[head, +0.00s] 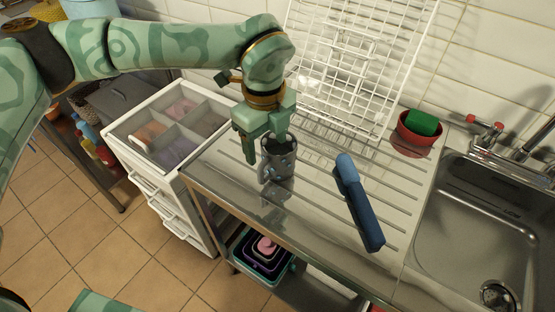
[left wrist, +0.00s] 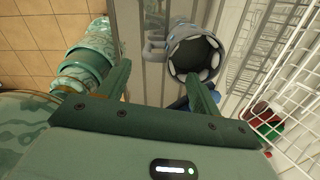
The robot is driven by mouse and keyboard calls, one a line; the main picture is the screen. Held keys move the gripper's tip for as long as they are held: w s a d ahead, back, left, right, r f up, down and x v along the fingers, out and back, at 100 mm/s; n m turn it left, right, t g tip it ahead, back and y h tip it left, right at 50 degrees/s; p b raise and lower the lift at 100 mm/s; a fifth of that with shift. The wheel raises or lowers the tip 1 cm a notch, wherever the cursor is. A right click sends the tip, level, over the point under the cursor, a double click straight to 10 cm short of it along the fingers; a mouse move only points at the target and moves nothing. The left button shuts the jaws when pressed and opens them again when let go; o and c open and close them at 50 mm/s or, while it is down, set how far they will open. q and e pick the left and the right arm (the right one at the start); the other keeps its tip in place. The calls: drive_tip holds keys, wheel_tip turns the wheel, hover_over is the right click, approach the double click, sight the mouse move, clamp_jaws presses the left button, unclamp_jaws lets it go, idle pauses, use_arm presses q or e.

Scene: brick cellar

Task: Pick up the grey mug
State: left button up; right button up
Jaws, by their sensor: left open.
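The grey mug (head: 279,168) has a patterned outside and a dark inside. It stands upright near the front-left edge of the metal drainboard. My left gripper (head: 264,145) points down at the mug's rim, with one finger left of the mug and the other close behind its rim. In the left wrist view, the gripper (left wrist: 157,72) is open and empty. There the mug (left wrist: 193,54) lies ahead of the right finger, and its handle points left into the space ahead of the gap. Whether a finger touches it, I cannot tell. My right gripper is out of view.
A blue-handled object (head: 360,203) lies right of the mug on the drainboard (head: 318,215). A white wire rack (head: 345,75) stands behind. A red bowl (head: 416,133) with a green sponge (head: 423,122) sits by the sink (head: 470,225). A white drawer unit (head: 150,178) stands left.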

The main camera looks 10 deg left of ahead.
sight(267, 160)
use_arm(q)
wheel_tip(267, 160, down, 5)
drive_tip(key=shift+f+b, duration=0.1)
drive_tip(key=shift+b, duration=0.3)
drive_tip(key=f, duration=0.1)
drive_tip(key=f+b, duration=0.1)
drive_tip(key=f, duration=0.2)
drive_tip(key=shift+s+a+f, duration=0.2)
drive_tip(key=shift+s, duration=0.15)
drive_tip(key=shift+f, duration=0.4)
drive_tip(key=shift+r, duration=0.1)
drive_tip(key=c, duration=1.3)
